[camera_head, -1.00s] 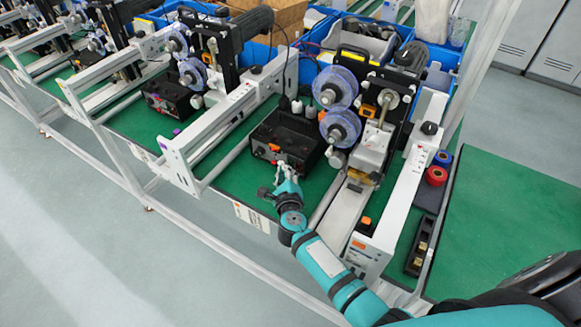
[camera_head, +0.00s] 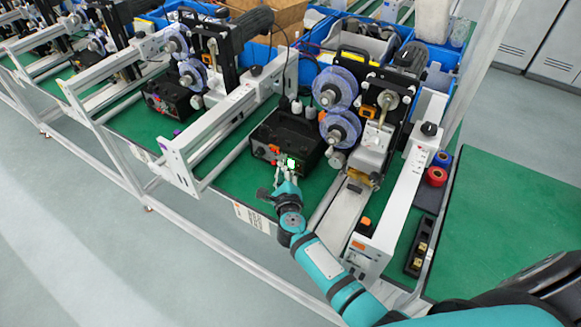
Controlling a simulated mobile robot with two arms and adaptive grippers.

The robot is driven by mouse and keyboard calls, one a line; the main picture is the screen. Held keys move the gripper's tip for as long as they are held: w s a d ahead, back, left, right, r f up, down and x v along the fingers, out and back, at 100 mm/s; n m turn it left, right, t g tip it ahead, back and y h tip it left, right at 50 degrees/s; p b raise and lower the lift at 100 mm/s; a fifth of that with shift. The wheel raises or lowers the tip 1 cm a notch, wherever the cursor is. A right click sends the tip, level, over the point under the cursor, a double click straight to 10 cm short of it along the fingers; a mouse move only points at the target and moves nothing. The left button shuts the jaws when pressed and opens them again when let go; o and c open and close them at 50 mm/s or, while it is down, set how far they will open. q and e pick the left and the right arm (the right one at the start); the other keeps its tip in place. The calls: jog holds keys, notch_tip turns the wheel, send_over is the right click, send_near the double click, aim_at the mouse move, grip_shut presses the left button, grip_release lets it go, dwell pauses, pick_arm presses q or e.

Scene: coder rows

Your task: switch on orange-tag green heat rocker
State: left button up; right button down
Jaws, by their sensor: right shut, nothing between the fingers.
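A black control box (camera_head: 288,135) sits on the green bench mat beside the blue-reel coder. An orange tag (camera_head: 274,149) is on its front panel. A green-lit rocker (camera_head: 291,163) glows on that panel, right of the tag. My right gripper (camera_head: 285,176) is shut and empty, its fingertips at the front panel just below the lit rocker. I cannot tell whether they touch it. The fingers hide part of the lower panel. My left gripper is not in view.
A second black box (camera_head: 170,99) stands at the coder to the left. A white conveyor rail (camera_head: 215,130) runs left of the near box. The coder with blue reels (camera_head: 338,100) stands right of it. The green mat (camera_head: 510,230) at right is mostly clear.

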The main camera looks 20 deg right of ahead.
jog(key=shift+s+a+r, duration=0.1)
jog(key=shift+s+a, duration=0.2)
jog(key=shift+s+a+r+p, duration=0.2)
jog(key=shift+s+a, duration=0.55)
jog(key=shift+a, duration=0.25)
jog(key=shift+s+a+r+p, duration=0.2)
jog(key=shift+s+a, duration=0.55)
jog(key=shift+a, duration=0.2)
